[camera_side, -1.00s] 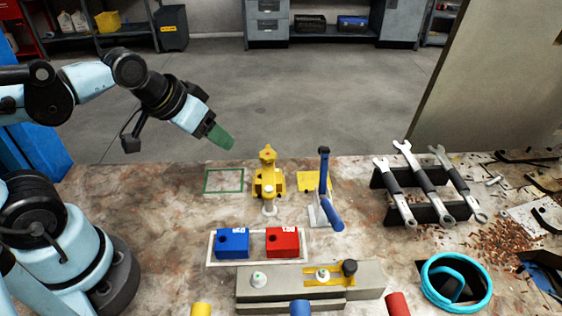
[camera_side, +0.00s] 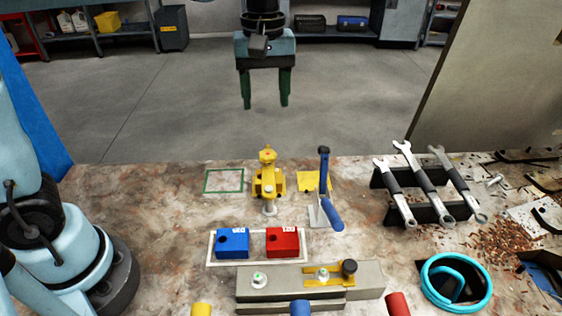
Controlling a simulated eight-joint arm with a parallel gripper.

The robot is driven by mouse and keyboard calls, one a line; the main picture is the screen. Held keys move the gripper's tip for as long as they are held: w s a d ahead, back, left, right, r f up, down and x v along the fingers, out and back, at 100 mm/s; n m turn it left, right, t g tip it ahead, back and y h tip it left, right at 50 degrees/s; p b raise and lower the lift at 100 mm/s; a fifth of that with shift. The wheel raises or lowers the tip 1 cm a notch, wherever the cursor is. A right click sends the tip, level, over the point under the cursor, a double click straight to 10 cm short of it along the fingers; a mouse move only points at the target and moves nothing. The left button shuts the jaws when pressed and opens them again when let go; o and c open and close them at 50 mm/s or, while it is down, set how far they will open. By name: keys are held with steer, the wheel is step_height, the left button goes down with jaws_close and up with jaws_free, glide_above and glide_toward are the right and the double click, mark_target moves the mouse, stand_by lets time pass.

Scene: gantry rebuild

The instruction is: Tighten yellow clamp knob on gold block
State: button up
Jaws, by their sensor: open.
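A yellow clamp-like piece (camera_side: 267,178) stands upright near the back middle of the table, with a small reddish mark on its top and a pale round part at its front foot. A yellow block (camera_side: 309,182) lies just right of it, partly hidden by a blue-handled lever. A yellow plate with a black knob (camera_side: 349,268) lies on the grey bar at the front. I cannot tell which is the gold block of the task. My gripper (camera_side: 265,104) points down with its green fingers apart, empty, above and beyond the table's back edge in the picture, touching nothing.
A blue block (camera_side: 232,243) and a red block (camera_side: 282,242) sit on a white-edged tray. The blue-handled lever (camera_side: 324,190) stands tall beside the yellow pieces. A wrench rack (camera_side: 430,213) and a cyan ring (camera_side: 455,300) are right. A green-outlined square (camera_side: 223,181) is empty.

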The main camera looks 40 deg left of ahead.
mark_target(268, 153)
step_height(268, 153, down, 12)
steer(key=shift+r, duration=0.1)
stand_by(0.5)
steer(key=c, duration=0.9)
